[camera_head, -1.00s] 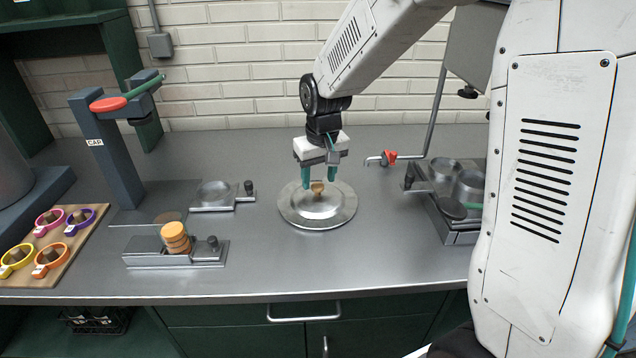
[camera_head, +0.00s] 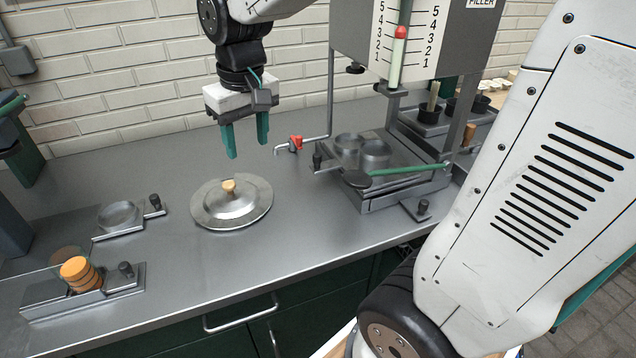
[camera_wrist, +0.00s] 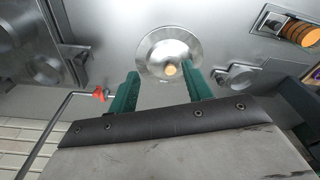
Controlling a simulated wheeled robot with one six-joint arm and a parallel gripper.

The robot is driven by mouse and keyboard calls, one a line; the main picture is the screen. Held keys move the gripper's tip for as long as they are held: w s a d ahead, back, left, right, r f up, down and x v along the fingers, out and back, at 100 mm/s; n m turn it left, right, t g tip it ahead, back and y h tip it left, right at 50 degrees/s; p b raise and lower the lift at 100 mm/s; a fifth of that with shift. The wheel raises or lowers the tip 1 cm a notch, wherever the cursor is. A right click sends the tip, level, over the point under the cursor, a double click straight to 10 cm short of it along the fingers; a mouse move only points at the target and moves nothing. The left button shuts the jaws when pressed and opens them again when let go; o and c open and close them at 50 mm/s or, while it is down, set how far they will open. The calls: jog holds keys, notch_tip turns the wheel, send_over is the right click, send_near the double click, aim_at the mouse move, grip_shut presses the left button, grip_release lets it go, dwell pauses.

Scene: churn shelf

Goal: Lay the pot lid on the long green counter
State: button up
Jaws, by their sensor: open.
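The pot lid (camera_head: 232,205) is a round silver disc with a small wooden knob (camera_head: 229,187). It lies flat on the long counter (camera_head: 160,262), which has a grey metal top and green cabinet fronts. My gripper (camera_head: 246,150), with two green fingers, is open and empty above the lid and a little behind it. In the wrist view the lid (camera_wrist: 168,47) shows beyond the gripper (camera_wrist: 160,85), with its knob near the right finger but apart from it.
A filler machine (camera_head: 430,45) with two metal cups and a green-handled lever (camera_head: 410,170) stands right of the lid. A red-handled tap (camera_head: 295,143) is nearby. Left are a small metal dish fixture (camera_head: 118,214) and a holder with stacked orange discs (camera_head: 80,273). Counter in front of the lid is clear.

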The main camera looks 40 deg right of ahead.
jog(key=s+d, duration=0.1)
jog(key=s, duration=1.8)
jog(key=shift+s+d+f+m, duration=0.25)
jog(key=shift+s+m, duration=0.05)
